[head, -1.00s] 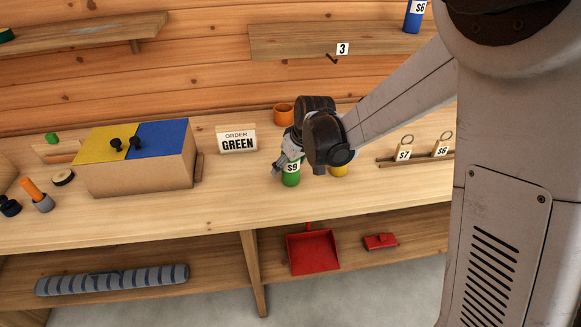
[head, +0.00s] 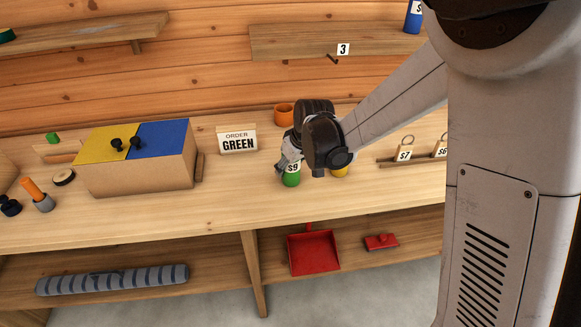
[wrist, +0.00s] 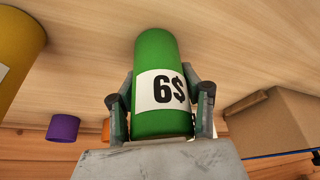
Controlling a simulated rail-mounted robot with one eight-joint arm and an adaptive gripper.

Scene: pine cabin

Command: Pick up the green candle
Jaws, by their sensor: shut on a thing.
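The green candle (head: 291,180) is a green cylinder with a white price label, standing upright on the wooden counter. In the wrist view, the green candle (wrist: 155,55) lies between the two fingers, its label facing the camera. My gripper (head: 284,164) is around its upper part from above; in the wrist view the gripper's (wrist: 160,88) fingers press on both its sides. The candle's top is partly hidden by the gripper in the head view. A yellow candle (head: 340,172) stands just to the right, mostly hidden behind my wrist; it also shows in the wrist view (wrist: 18,55).
An "ORDER GREEN" sign (head: 237,139) and an orange cup (head: 284,115) stand behind. A box with yellow and blue top panels (head: 135,175) is to the left. A purple object (wrist: 62,128) shows in the wrist view. The counter in front of the candle is clear.

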